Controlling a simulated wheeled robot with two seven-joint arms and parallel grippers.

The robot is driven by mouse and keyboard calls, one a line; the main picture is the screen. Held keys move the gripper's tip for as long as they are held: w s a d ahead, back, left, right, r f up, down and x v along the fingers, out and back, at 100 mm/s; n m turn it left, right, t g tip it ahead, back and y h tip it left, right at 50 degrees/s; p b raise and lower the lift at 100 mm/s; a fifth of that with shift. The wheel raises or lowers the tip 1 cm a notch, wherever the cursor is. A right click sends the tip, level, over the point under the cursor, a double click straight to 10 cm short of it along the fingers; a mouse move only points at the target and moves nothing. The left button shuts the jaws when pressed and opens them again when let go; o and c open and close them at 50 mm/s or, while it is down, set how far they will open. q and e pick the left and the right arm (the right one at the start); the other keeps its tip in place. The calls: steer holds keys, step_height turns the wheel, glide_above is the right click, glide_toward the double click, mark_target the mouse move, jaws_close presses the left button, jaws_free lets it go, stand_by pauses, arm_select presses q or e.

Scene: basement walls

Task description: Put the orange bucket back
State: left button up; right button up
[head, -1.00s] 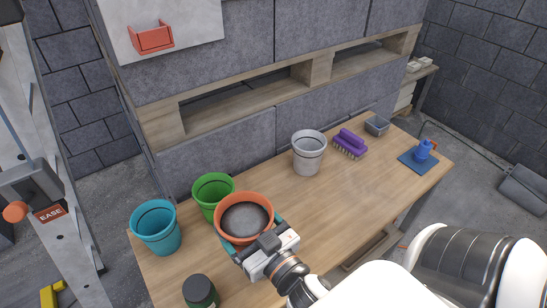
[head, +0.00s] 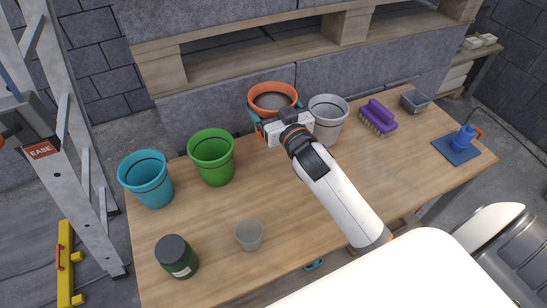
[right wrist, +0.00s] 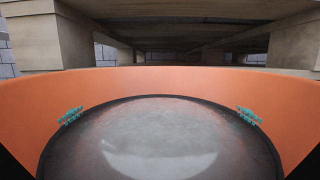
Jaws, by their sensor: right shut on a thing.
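The orange bucket (head: 273,90) is at the back of the table (head: 215,215), between the green bucket (head: 211,160) and the grey bucket (head: 328,120). My right gripper (head: 277,110) is shut on it, with teal fingers at its sides. The bucket looks upright and empty. Its base is mostly hidden by the gripper, so I cannot tell whether it touches the table. In the right wrist view the bucket's orange wall (right wrist: 160,80) and dark inside fill the lower part.
A blue bucket (head: 146,180) stands at the left. A dark green jar (head: 176,256) and a small translucent cup (head: 249,235) stand near the front. Wooden pallets (head: 230,60) rise behind.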

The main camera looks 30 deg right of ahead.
steer(key=shift+w+d, duration=0.3)
steer(key=shift+w, duration=0.05)
step_height(320, 180, down, 6)
steer(key=shift+f+b, duration=0.1)
steer(key=shift+b, duration=0.4)
steer(key=shift+f+b, duration=0.3)
steer(key=shift+f, duration=1.3)
steer(key=shift+f, duration=0.15)
steer(key=o, duration=1.1)
steer(key=shift+f, duration=0.1)
steer(key=shift+c, duration=0.2)
